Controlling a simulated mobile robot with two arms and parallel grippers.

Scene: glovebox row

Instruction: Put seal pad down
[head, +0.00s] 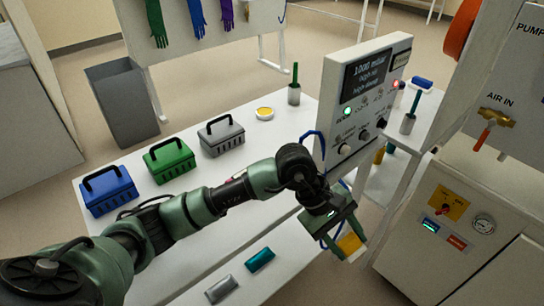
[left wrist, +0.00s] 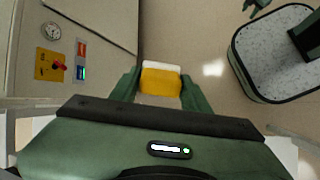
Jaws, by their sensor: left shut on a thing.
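My left gripper (head: 344,236) is shut on a yellow pad with a white edge, the seal pad (head: 351,243). In the left wrist view the seal pad (left wrist: 161,80) sits between the two green fingers, with floor visible beyond it. The head view shows the pad past the front edge of the white bench (head: 222,180), below and in front of the control box (head: 362,95). No surface touches the pad in view. A small dark green part, perhaps of my right gripper (left wrist: 258,6), shows at the wrist view's top edge; its jaws are unclear.
A teal block (head: 260,260) and a grey block (head: 221,289) lie nearer. A round yellow-topped dish (head: 264,113) is farther back. A white cabinet (head: 450,235) stands at right.

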